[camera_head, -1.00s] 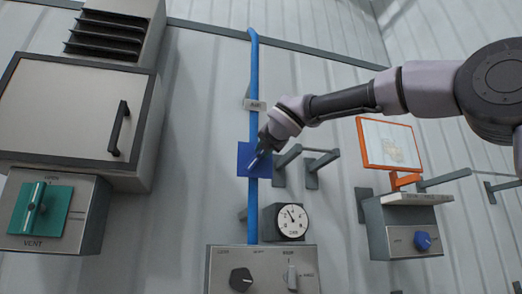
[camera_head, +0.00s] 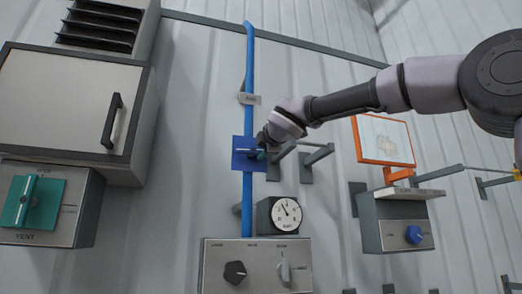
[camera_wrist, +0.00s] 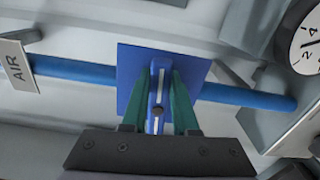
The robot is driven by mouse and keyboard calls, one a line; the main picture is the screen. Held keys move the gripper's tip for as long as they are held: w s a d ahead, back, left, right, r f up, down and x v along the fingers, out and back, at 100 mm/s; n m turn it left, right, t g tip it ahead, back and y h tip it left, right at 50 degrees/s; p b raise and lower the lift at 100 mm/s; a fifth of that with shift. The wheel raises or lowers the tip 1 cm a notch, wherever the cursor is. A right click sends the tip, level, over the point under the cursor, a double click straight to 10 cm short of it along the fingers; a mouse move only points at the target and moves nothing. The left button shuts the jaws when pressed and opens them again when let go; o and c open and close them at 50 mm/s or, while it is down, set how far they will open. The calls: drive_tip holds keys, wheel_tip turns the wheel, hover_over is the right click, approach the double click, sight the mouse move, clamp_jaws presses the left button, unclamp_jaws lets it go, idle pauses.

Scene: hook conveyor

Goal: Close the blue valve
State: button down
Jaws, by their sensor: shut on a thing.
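The blue valve has a square blue plate (camera_head: 239,163) on a vertical blue pipe (camera_head: 249,75). A tag reading AIR (camera_wrist: 18,68) hangs on the pipe. The narrow blue valve handle (camera_wrist: 158,85) has a white stripe and lies across the pipe, about at right angles to it. In the head view it looks nearly horizontal. My gripper (camera_wrist: 158,95) is shut on the handle, with one green finger on each side. In the head view my gripper (camera_head: 262,153) reaches the plate from the right and hides part of it.
Grey brackets (camera_head: 307,160) stick out right of the valve. A dial gauge (camera_head: 286,214) and a panel with knobs (camera_head: 257,266) sit below. A cabinet (camera_head: 70,110) and a green vent valve (camera_head: 35,203) are at left; an orange-framed screen (camera_head: 384,141) is at right.

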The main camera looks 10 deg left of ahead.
drive_tip(key=shift+f+m, duration=0.2)
drive_tip(key=shift+m, duration=0.3)
drive_tip(key=c, duration=0.7)
unclamp_jaws()
drive_tip(key=v, duration=1)
drive_tip(key=shift+s+d, duration=0.2)
drive_tip(key=shift+s, duration=0.15)
